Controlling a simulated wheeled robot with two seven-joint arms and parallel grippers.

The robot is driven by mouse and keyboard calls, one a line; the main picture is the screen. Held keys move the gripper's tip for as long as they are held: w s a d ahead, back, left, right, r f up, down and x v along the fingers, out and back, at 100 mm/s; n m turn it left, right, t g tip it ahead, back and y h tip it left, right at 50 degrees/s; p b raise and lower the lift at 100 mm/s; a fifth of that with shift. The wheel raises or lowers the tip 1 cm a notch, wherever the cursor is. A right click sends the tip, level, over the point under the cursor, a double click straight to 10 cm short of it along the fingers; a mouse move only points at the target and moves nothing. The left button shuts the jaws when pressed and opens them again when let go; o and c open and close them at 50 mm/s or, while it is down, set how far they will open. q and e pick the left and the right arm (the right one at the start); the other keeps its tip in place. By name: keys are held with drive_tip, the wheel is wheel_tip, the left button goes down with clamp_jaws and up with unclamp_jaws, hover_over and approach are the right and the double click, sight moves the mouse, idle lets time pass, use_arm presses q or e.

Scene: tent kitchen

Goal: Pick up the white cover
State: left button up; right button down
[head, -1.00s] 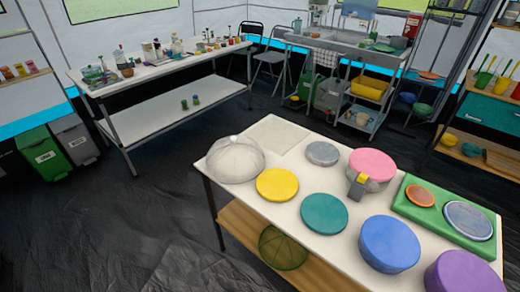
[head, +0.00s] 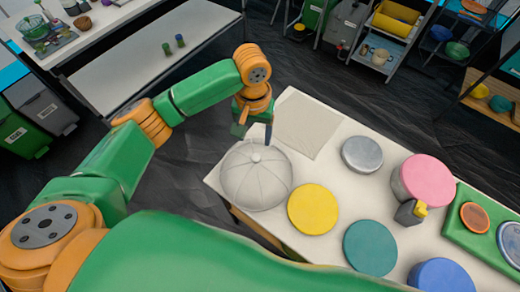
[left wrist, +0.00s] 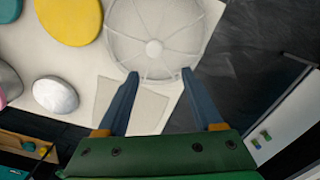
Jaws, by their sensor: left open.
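The white cover (head: 257,176) is a round, ribbed mesh dome with a small knob on top. It sits at the left corner of the near table. It also shows in the left wrist view (left wrist: 155,30), with its knob just beyond my fingertips. My left gripper (head: 268,139) is above the cover's far edge, fingers pointing down. What lies under the cover cannot be made out. My right gripper is not in view.
The near table (head: 230,206) also holds a yellow disc (head: 312,209), a teal disc (head: 370,248), a grey lid (head: 362,154), a pink-lidded pot (head: 424,180) and a flat pale square (head: 309,125). Dark floor (head: 190,180) lies left of the table.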

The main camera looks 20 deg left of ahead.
sight(256, 157)
use_arm(q)
drive_tip(key=s+f, duration=0.1)
drive_tip(key=s+d+f, duration=0.1)
drive_tip(key=shift+s+p, duration=0.3)
drive_tip(key=shift+p, duration=0.1)
drive_tip(key=f, duration=0.2)
drive_tip(key=shift+s+f, duration=0.25)
drive_tip(key=shift+f, duration=0.05)
drive_tip(key=shift+w+a+f, duration=0.1)
drive_tip(key=shift+w+f, duration=0.25)
drive_tip(key=shift+w, duration=0.25)
drive_tip(key=shift+c, duration=0.8)
drive_tip(key=shift+s+r, duration=0.15)
drive_tip(key=shift+s, duration=0.1)
clamp_jaws()
drive_tip(key=shift+w, duration=0.1)
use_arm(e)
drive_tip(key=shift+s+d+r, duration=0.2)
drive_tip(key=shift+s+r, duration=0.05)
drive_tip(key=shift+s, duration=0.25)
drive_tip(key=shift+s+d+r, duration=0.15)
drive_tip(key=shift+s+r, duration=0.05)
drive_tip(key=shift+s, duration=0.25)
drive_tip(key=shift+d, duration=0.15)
